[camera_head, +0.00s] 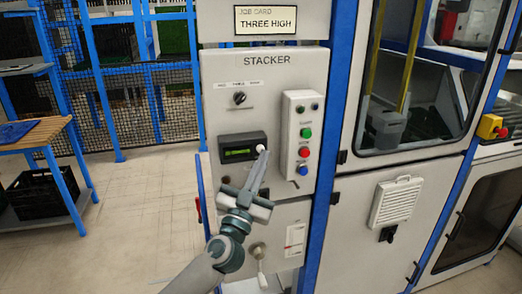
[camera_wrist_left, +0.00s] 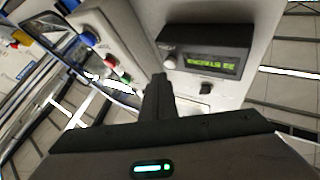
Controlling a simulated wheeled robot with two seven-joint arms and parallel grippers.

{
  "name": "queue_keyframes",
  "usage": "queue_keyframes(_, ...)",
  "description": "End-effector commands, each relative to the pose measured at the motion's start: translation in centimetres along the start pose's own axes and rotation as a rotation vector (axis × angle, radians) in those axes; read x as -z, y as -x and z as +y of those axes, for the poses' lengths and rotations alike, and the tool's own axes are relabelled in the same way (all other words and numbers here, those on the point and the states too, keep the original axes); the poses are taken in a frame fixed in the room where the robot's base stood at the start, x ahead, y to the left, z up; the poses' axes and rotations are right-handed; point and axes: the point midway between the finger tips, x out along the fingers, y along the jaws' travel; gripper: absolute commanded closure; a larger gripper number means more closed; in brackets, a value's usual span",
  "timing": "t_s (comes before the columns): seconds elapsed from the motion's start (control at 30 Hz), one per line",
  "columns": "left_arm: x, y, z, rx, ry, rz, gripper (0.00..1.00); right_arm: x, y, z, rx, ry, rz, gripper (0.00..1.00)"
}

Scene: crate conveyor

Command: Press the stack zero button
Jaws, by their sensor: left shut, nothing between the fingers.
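The grey STACKER panel (camera_head: 218,100) stands in front of me. A dark counter box with a lit green display (camera_head: 238,152) is on it, and it shows large in the left wrist view (camera_wrist_left: 212,64). A round white button (camera_head: 261,148) sits by the display's right end; it also shows in the left wrist view (camera_wrist_left: 169,63). No label naming it stack zero is legible. My left gripper (camera_head: 265,156) is shut and empty, its fingertips just below this button in the head view. In the left wrist view the fingertips (camera_wrist_left: 160,78) appear close under it; contact cannot be told.
A pale control box (camera_head: 299,110) with green, red and blue buttons is close right of my left gripper. A selector knob (camera_head: 239,98) is above the display. A JOB CARD reading THREE HIGH (camera_head: 265,20) is above the panel. A wooden-topped table (camera_head: 35,134) stands left, with clear floor between.

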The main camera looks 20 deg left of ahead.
Motion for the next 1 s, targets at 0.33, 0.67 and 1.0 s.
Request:
queue_keyframes(0.33, 0.0, 0.0, 0.0, 0.0, 0.0, 0.0, 1.0, -0.01, 0.0, 0.0, 0.0, 0.0, 0.0, 0.61)
queue_keyframes(0.67, 0.01, -0.01, -0.01, 0.0, 0.0, 0.0, 1.0, 0.0, 0.02, -0.02, 0.0, 0.0, 0.0, 0.61)
queue_keyframes(1.0, -0.22, -0.59, -0.41, 0.0, -0.002, 0.0, 1.0, 0.11, 0.92, -0.1, 0.001, -0.001, 0.0, 0.61)
